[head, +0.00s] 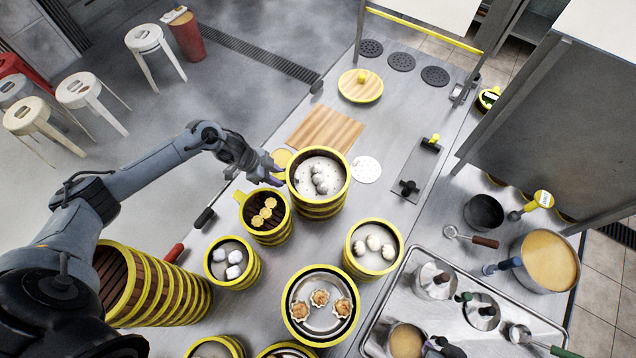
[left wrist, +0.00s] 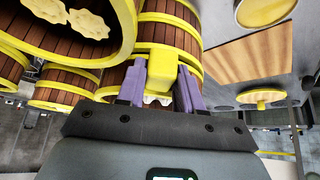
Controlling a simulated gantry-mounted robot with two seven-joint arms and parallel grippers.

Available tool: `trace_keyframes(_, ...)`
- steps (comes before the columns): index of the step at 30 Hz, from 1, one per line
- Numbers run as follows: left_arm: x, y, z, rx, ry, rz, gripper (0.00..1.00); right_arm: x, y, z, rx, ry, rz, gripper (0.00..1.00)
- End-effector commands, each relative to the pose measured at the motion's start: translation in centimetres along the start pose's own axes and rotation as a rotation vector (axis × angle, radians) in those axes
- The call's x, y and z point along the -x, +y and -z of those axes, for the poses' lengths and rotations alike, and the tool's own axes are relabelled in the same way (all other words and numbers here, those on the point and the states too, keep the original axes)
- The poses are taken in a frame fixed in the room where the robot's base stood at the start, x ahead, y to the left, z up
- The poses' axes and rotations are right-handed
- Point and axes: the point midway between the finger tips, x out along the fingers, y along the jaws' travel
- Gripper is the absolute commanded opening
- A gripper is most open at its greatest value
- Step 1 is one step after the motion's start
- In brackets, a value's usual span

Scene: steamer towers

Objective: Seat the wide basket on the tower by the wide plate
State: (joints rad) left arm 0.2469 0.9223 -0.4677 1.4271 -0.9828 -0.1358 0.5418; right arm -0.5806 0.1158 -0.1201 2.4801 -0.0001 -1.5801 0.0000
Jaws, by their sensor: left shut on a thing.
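A wide round basket with a yellow rim (head: 318,152) tops a banded stack in the middle of the head view, with grey-white buns inside. My left gripper (head: 277,179) is at its left side. In the left wrist view the purple fingers of my left gripper (left wrist: 161,88) are shut on a yellow handle (left wrist: 163,76) on the slatted wall of a basket. I cannot tell whether this basket is lifted or resting on the stack. A white perforated round plate (head: 365,169) lies flat just right of the stack. My right gripper is out of view.
A basket with yellow dumplings (head: 266,232) stands close to the left gripper. Other baskets hold white buns (head: 372,268) and tarts (head: 320,327). A wooden board (head: 325,129) and a yellow-rimmed lid (head: 360,96) lie behind. A metal tray (head: 520,318) is front right.

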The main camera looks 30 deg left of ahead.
Motion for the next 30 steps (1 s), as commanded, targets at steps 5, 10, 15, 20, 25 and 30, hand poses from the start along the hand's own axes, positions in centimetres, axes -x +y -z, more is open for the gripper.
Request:
trace_keyframes(5,-0.30,-0.05,-0.10,-0.001,0.002,0.001,0.00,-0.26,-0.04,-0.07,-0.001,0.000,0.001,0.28)
trace_keyframes(10,-0.56,-0.05,-0.25,-0.001,0.002,0.001,0.00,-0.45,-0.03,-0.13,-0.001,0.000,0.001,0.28)
trace_keyframes(15,-0.71,-0.05,-0.35,-0.001,0.002,0.001,0.39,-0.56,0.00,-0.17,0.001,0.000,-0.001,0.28)
trace_keyframes(20,-0.70,-0.03,-0.36,-0.001,0.002,0.000,0.63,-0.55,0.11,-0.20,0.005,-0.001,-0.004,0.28)
trace_keyframes(25,-0.73,0.02,-0.42,-0.001,0.000,0.000,0.65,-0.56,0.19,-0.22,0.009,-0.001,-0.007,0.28)
trace_keyframes(30,-0.79,0.10,-0.56,0.000,-0.003,-0.002,0.65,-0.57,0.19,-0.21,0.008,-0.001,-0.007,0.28)
